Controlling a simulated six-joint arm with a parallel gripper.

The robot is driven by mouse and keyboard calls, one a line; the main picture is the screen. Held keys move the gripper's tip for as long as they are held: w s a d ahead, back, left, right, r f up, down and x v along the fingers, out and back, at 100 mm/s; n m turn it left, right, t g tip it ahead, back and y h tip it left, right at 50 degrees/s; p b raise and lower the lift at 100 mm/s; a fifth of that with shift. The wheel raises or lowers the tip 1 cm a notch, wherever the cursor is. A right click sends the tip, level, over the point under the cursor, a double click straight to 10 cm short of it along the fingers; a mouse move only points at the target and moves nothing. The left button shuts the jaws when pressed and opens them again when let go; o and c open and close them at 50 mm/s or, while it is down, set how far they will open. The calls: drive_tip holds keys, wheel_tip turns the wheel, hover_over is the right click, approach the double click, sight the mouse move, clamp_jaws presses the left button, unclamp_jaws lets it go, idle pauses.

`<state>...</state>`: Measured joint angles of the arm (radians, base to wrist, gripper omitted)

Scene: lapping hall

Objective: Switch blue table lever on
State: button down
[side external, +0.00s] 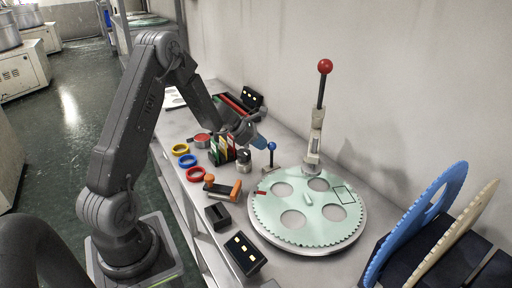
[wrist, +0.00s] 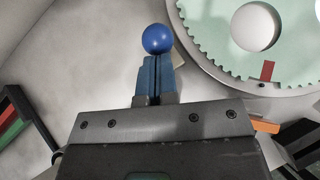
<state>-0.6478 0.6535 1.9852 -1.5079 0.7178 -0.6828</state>
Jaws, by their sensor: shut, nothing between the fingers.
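The blue table lever (side external: 271,154) is a short stick with a round blue knob, standing on the table left of the round toothed plate. In the side view its stick looks close to upright. My gripper (side external: 264,144) is shut and empty, with its blue-grey fingertips right beside the knob. In the wrist view the blue knob (wrist: 158,39) appears just past the tips of my gripper (wrist: 155,58). I cannot tell whether they touch. The lever's stick and base are hidden there behind the fingers.
A pale green toothed plate (side external: 307,236) with round holes lies to the right. A tall red-knobbed lever (side external: 322,90) stands behind it. An orange-handled block (side external: 222,188), coloured rings (side external: 188,161), a dark dial (side external: 243,157) and a card rack (side external: 222,151) stand to the left.

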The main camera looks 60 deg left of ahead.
drive_tip(key=w+g, duration=0.2)
drive_tip(key=w, duration=0.5)
drive_tip(key=shift+g, duration=0.3)
idle(0.3)
idle(0.4)
drive_tip(key=s+a+r, duration=0.1)
drive_tip(key=a+r, duration=0.2)
drive_tip(key=r, duration=0.6)
drive_tip(key=shift+s+a+r, duration=0.15)
drive_tip(key=shift+s, duration=0.2)
